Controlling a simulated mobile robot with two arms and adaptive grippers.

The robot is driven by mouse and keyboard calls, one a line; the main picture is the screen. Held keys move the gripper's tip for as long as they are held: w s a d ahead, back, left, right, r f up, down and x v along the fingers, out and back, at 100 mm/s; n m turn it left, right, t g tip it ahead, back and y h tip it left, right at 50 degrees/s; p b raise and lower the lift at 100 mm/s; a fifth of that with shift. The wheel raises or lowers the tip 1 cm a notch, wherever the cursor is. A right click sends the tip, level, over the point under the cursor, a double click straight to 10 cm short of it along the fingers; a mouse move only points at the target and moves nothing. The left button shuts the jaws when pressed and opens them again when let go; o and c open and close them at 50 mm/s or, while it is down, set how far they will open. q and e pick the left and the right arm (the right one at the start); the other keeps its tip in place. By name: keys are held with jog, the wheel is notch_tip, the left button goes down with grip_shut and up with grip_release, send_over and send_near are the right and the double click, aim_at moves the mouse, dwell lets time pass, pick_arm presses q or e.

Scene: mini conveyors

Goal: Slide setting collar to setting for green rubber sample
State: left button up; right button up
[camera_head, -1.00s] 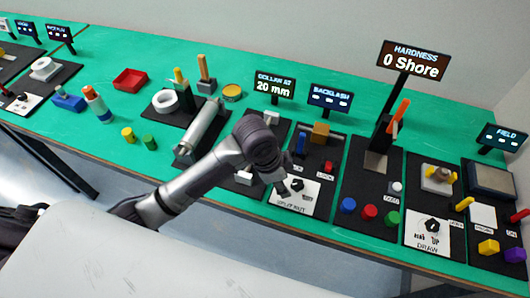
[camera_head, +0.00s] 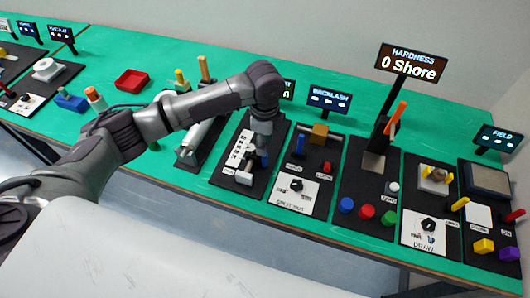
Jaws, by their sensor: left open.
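My left gripper (camera_head: 258,158) points down over the collar station's dark panel (camera_head: 225,179). It is open, with its fingertips close to the panel. A small blue part shows at the fingers; I cannot tell what it belongs to. A white block (camera_head: 244,178) sits at the panel's front, just left of and below the fingers. The setting collar itself I cannot make out; the gripper and arm cover part of the panel. A green sample (camera_head: 389,218) stands at the front of the hardness station, beside a red one (camera_head: 368,212) and a blue one (camera_head: 346,205). My right gripper is out of view.
The hardness display (camera_head: 408,62) reads 0 Shore. My arm mostly covers the collar display (camera_head: 288,89). The backlash station (camera_head: 298,197) stands close on the gripper's right. A grey cylinder rig (camera_head: 197,140) is on its left. A red tray (camera_head: 131,81) lies further left.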

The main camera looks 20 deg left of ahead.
aim_at(257, 157)
pick_arm(q)
notch_tip(257, 157, down, 7)
jog(key=shift+r+p, duration=0.1)
jog(key=shift+p, duration=0.3)
grip_shut()
